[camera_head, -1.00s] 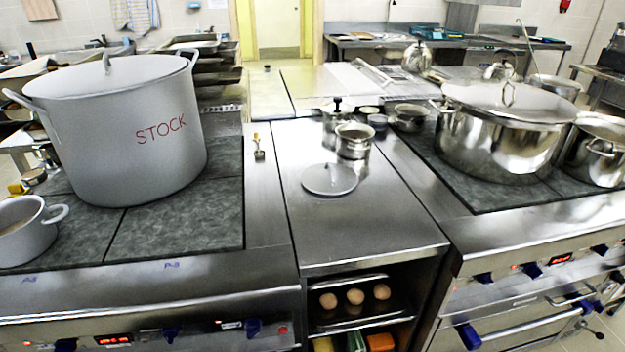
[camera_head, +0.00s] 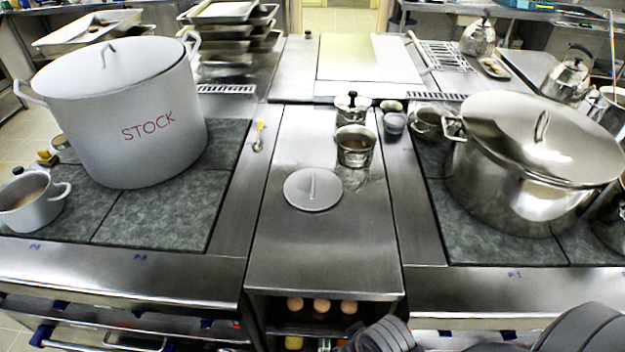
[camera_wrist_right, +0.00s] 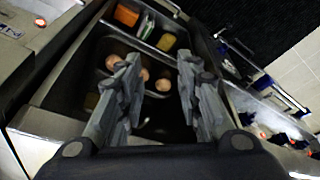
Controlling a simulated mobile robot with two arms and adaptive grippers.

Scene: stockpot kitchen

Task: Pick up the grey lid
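The grey lid (camera_head: 313,189) is a small flat round disc with a thin upright handle. It lies flat on the bare steel counter (camera_head: 325,245) between the two stoves, in front of a small open steel pot (camera_head: 356,147). My right gripper (camera_wrist_right: 158,78) shows in the right wrist view with its two fingers spread apart and nothing between them. It points toward the shelves under the counter, and the lid does not show in that view. Dark grey parts of my own arm show at the bottom right of the head view. My left gripper is not in view.
A big grey STOCK pot (camera_head: 128,125) stands on the left stove with a small pot (camera_head: 32,203) beside it. A large lidded steel pot (camera_head: 515,190) stands on the right stove. Eggs (camera_head: 321,306) sit on the shelf below. The counter in front of the lid is clear.

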